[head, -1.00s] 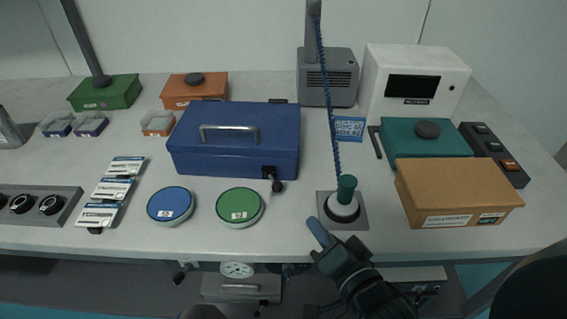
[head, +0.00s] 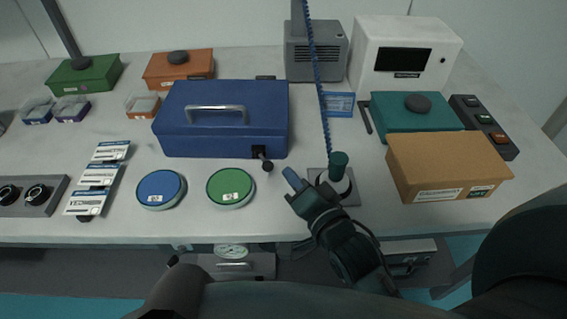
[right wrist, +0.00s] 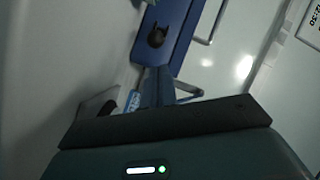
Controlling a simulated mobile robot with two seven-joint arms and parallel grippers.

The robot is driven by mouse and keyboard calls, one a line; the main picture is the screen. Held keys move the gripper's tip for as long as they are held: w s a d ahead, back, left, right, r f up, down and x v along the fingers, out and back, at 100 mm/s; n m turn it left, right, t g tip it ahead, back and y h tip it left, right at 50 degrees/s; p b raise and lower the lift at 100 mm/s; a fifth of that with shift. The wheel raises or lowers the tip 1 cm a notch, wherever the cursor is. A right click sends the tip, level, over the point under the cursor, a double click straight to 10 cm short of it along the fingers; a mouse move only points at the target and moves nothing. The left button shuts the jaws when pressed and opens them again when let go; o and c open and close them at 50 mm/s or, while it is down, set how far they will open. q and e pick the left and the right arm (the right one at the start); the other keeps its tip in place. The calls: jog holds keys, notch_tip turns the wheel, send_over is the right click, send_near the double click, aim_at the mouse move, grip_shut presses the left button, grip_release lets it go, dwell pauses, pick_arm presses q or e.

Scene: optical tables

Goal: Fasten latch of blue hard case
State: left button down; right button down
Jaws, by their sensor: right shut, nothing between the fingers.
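The blue hard case (head: 222,140) stands closed on the table, with a silver handle (head: 216,108) on its lid. Its black latch (head: 259,153) is at the front right, with a lever ending in a round knob that sticks out from the front face. My right gripper (head: 290,178) is shut and empty, just right of the knob and slightly below it in the head view, apparently apart from it. In the right wrist view the case (right wrist: 182,30) and the dark latch (right wrist: 157,37) show beyond the fingers (right wrist: 158,88). My left gripper is not in view.
A green-topped white plunger (head: 339,170) on a grey plate stands right beside my right gripper. A green round tin (head: 231,186) and a blue one (head: 161,188) lie in front of the case. A cardboard box (head: 445,160) is at the right. A blue coiled cable (head: 323,95) hangs behind.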

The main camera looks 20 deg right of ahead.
aim_at(265, 162)
jog(key=shift+x, duration=2.25)
